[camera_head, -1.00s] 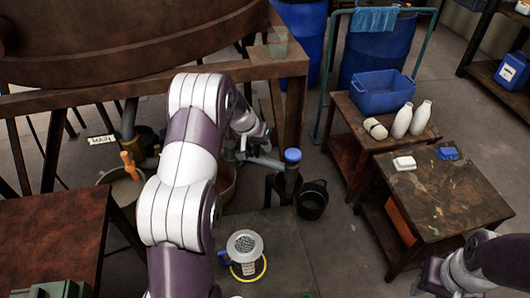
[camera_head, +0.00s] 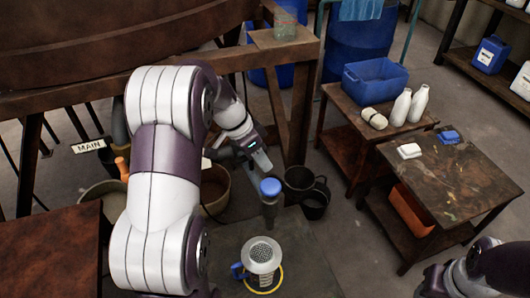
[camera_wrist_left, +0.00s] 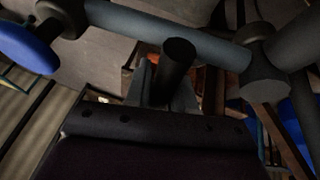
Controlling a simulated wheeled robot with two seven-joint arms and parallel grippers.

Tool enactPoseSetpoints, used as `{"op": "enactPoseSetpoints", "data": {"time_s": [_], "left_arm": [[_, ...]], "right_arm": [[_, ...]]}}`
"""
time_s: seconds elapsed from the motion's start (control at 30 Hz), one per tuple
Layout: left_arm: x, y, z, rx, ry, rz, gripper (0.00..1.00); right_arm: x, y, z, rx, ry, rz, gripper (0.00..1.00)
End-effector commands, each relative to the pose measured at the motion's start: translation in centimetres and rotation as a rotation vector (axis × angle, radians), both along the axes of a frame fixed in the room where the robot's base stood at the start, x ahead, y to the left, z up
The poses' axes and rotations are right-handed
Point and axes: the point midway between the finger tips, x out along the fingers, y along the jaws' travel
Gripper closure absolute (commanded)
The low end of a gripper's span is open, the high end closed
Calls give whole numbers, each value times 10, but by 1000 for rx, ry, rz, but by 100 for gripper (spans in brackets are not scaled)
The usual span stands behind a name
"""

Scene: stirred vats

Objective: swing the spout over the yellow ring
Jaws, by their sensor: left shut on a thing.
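The spout is a grey pipe with a blue cap (camera_head: 270,187) and a short downward end (camera_head: 269,212). Its end stands behind the yellow ring (camera_head: 281,284) in the head view, apart from it. A white strainer vessel (camera_head: 262,256) with a blue handle stands within the ring. My left gripper (camera_head: 260,162) is at the spout, behind the cap. In the left wrist view my fingers (camera_wrist_left: 160,82) are shut on a dark upright peg (camera_wrist_left: 178,62) beside the grey pipe (camera_wrist_left: 170,25). My right gripper (camera_head: 437,280) is low at the right; its jaws are unclear.
Black buckets (camera_head: 315,203) stand just right of the spout, and a brown tub (camera_head: 213,190) stands behind my left arm. The big vat's frame (camera_head: 235,60) rises behind. A worn table (camera_head: 450,190) is at the right. Floor shows right of the ring.

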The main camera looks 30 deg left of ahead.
Motion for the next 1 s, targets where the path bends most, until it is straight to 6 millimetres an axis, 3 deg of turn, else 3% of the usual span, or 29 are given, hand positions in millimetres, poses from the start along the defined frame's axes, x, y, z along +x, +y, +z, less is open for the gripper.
{"op": "enactPoseSetpoints", "data": {"time_s": [0.23, 0.83, 0.87, 0.9, 1.0], "left_arm": [[-7, 5, 3, 1, -2, -86, 100], [-9, 7, 2, 3, -4, -122, 100], [-9, 7, 2, 3, -4, -122, 66], [-9, 6, 2, 3, -4, -122, 56], [-10, 6, 1, 2, -3, -121, 56]], "right_arm": [[0, 0, 12, 0, 0, 0, 58], [0, 0, 14, 0, 0, 0, 58], [0, 0, 14, 0, 0, 0, 58], [0, 0, 14, 0, 0, 0, 58], [0, 0, 14, 0, 0, 0, 58]]}}
